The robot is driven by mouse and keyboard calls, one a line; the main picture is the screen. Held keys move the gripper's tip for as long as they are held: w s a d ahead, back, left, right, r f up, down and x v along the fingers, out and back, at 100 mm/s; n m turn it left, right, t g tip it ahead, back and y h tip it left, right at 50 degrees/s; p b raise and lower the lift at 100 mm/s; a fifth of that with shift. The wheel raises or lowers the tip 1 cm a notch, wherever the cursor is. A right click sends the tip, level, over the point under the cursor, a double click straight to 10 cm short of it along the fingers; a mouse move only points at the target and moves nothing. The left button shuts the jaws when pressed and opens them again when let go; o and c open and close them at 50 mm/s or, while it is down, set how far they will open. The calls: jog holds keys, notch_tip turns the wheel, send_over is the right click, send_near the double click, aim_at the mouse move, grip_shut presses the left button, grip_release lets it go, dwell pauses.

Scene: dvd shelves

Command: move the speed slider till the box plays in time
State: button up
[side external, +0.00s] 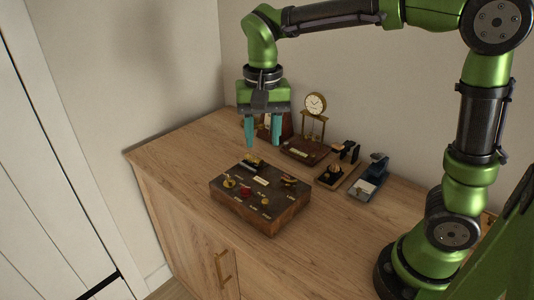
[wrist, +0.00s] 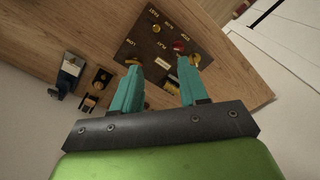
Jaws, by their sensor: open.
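A dark wooden box (side external: 262,205) with a labelled control panel sits on the wooden cabinet top. Its top carries a red button (side external: 246,191), a brass knob (side external: 229,182), a yellowish knob (side external: 265,201) and brass fittings along the back and right edges. I cannot tell surely which fitting is the speed slider. My gripper (side external: 263,146) is open and empty, pointing down above the back of the box, apart from it. In the wrist view the teal fingers (wrist: 161,66) cover part of the panel (wrist: 150,45); the red button (wrist: 180,47) shows beyond them.
A brass clock (side external: 315,104) stands at the back on the cabinet top (side external: 170,150). A dark wooden base (side external: 303,151) and small desk devices (side external: 369,179) stand behind and right of the box. The cabinet top left and front right of the box is clear.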

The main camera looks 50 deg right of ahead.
send_near(265, 200)
jog(key=shift+m, duration=0.4)
notch_tip(265, 200, down, 8)
jog(key=shift+a+f, duration=0.1)
grip_shut()
dwell(0.3)
